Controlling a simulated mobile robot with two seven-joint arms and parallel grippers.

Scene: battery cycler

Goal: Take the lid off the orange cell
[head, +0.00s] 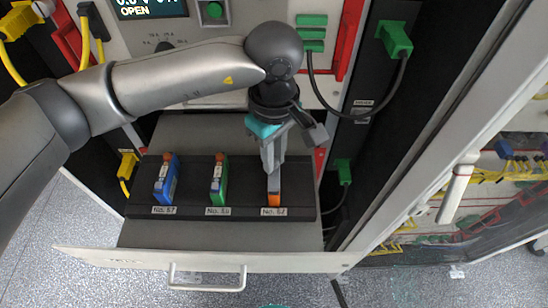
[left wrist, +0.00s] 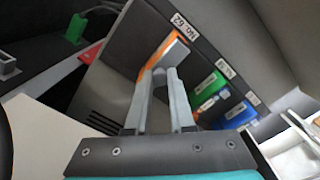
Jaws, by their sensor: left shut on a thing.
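The orange cell (head: 273,199) stands in the rightmost place of the black holder in the open drawer, behind the label "No. 62". Only part of its orange body shows below my left gripper (head: 272,166). The orange cell also shows in the left wrist view (left wrist: 157,54), just beyond the fingertips. My left gripper (left wrist: 166,76) points down at the top of this cell, its fingertips close together and shut on the lid. The lid is mostly hidden between the fingers, and I cannot tell whether it still touches the cell.
A blue cell (head: 167,182) and a green cell (head: 219,182) stand to the left in the same black holder (head: 245,206). The drawer front (head: 140,261) with its handle is at the near side. Red bars, green plugs and cables line the cabinet. Floor shows in front.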

